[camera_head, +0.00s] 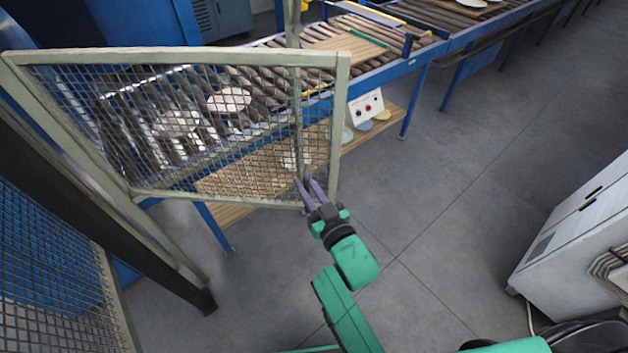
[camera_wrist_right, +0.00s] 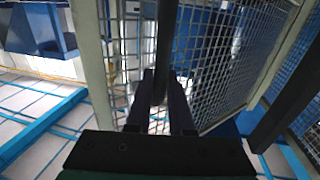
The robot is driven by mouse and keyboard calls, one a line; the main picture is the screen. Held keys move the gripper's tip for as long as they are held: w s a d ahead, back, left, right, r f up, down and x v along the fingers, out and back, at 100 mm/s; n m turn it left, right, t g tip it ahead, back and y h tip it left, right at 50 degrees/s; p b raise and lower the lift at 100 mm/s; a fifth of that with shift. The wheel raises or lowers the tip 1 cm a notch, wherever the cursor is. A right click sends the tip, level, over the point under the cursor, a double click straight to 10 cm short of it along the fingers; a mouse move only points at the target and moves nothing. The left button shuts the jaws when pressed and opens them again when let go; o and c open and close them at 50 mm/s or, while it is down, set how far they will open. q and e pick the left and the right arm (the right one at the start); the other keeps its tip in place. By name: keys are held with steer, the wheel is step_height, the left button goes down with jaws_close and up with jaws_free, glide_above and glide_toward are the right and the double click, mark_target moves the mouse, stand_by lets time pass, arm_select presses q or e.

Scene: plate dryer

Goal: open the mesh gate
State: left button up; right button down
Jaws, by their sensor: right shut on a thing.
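The mesh gate (camera_head: 343,115) is a wire panel in a pale green-grey frame, across the left half of the head view. Its free edge is on the right, and its other side meets a dark post (camera_head: 100,195) at the left. My right gripper (camera_head: 309,188) is at the lower right part of the gate, near the free edge. In the right wrist view the fingers (camera_wrist_right: 165,90) are shut around a dark upright bar (camera_wrist_right: 166,40) beside the gate frame (camera_wrist_right: 90,60). My left gripper is not in view.
Behind the gate is a blue roller conveyor (camera_head: 395,68) with white plates and a wooden lower shelf (camera_head: 375,130). A white cabinet (camera_head: 575,245) stands at the right. A fixed mesh panel (camera_head: 45,265) is at the lower left. The grey floor (camera_head: 450,160) between gate and cabinet is clear.

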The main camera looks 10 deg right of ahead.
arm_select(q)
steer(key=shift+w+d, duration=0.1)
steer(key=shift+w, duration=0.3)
arm_select(e)
steer(key=c, duration=0.8)
jaws_free()
steer(key=shift+s+d+f, duration=0.1)
steer(key=shift+s, duration=0.1)
arm_select(q)
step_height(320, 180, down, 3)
steer(key=b, duration=0.3)
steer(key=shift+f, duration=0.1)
arm_select(e)
steer(key=v, duration=1.4)
